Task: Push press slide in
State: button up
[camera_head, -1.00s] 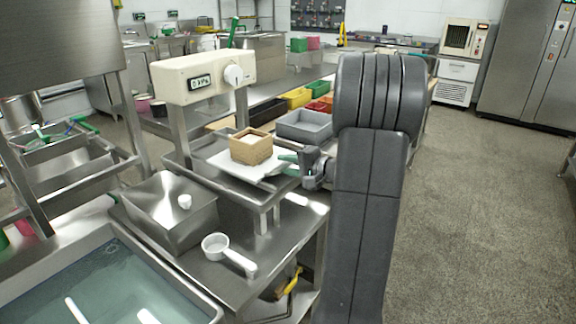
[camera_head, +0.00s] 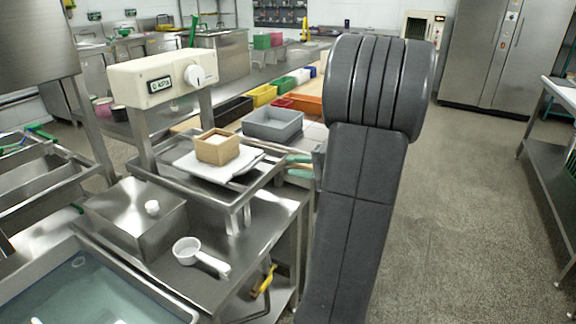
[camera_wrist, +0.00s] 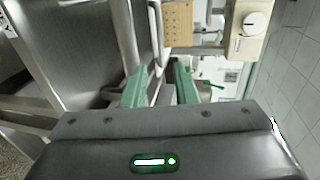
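The press has a cream head (camera_head: 163,80) with a small display and a white dial, on steel posts. Below it a steel slide tray (camera_head: 240,190) sticks out to the front right. A white sheet (camera_head: 232,170) and a square wooden mould (camera_head: 217,150) with pale contents rest on it. The mould's side also shows in the wrist view (camera_wrist: 178,22). My gripper (camera_wrist: 160,72) has green fingers standing apart; a thin steel bar (camera_wrist: 154,40) shows near the gap, contact unclear. In the head view the fingers (camera_head: 300,158) are right of the tray, partly hidden by my arm.
A steel box with a white knob (camera_head: 137,212) and a white scoop (camera_head: 190,252) sit on the bench in front. A water-filled sink (camera_head: 90,290) is at lower left. A grey bin (camera_head: 272,124) stands behind. Open floor lies right, before a steel table (camera_head: 562,92).

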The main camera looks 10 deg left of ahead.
aim_at(256, 163)
jog(key=shift+c, duration=0.5)
jog(key=c, duration=0.3)
jog(key=shift+d+r+m+p, duration=0.1)
jog(key=shift+m+p, duration=0.2)
jog(key=shift+m, duration=0.1)
grip_shut()
jog(key=w+a+m+p, duration=0.1)
jog(key=a+m+p, duration=0.1)
jog(key=m, duration=0.3)
jog(key=w+a+f+m+p, duration=0.1)
jog(key=a+m+p, duration=0.1)
jog(key=a+m, duration=0.2)
jog(key=w+a+f+m+p, duration=0.1)
jog(key=a+m+p, duration=0.2)
jog(key=m, duration=0.5)
jog(key=shift+w+a+f, duration=0.1)
jog(key=shift+a, duration=0.15)
